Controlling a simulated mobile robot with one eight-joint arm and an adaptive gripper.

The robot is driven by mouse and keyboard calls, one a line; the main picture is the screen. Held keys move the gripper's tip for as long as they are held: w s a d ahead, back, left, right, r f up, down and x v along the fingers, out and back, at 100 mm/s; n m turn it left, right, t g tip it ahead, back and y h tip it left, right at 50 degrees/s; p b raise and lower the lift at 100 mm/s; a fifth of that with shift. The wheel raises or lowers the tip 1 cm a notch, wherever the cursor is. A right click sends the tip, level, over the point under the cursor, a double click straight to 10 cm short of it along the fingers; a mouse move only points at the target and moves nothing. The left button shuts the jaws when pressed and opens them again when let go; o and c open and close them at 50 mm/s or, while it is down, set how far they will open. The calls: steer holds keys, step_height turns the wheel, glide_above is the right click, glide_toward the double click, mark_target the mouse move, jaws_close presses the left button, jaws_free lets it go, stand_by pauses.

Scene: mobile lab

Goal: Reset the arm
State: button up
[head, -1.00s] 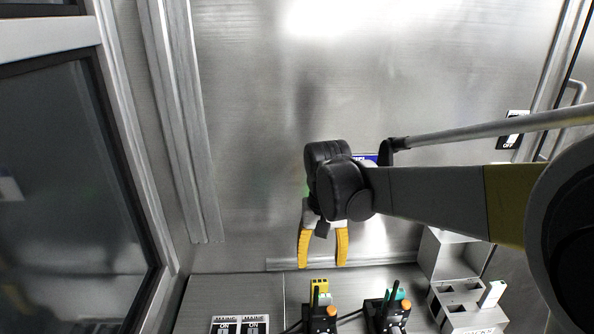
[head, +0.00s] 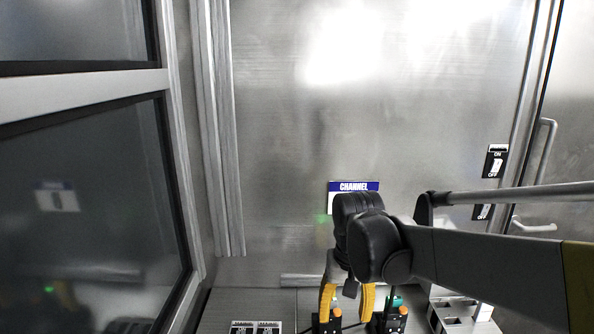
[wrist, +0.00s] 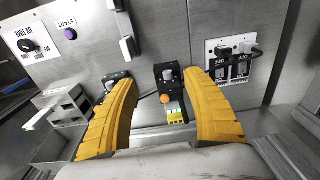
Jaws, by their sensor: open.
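My gripper (head: 347,296) has two yellow fingers and hangs pointing down in the lower middle of the head view. It also shows in the wrist view (wrist: 163,112), with the fingers spread apart and nothing held between them. Beyond the fingers in the wrist view is a black device with an orange knob (wrist: 166,98) and a yellow-green block (wrist: 176,117) beside it. In the head view the fingers partly cover the black devices on the bench.
A grey block holder (head: 455,314) stands on the bench at lower right. A CHANNEL sign (head: 353,186) is on the metal wall behind my arm. On/off switches (head: 495,161) are at right. A framed window (head: 90,210) is at left.

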steer(key=s+d+r+t, duration=0.2)
steer(key=s+d+t, duration=0.4)
steer(key=s, duration=0.8)
steer(key=d, duration=0.3)
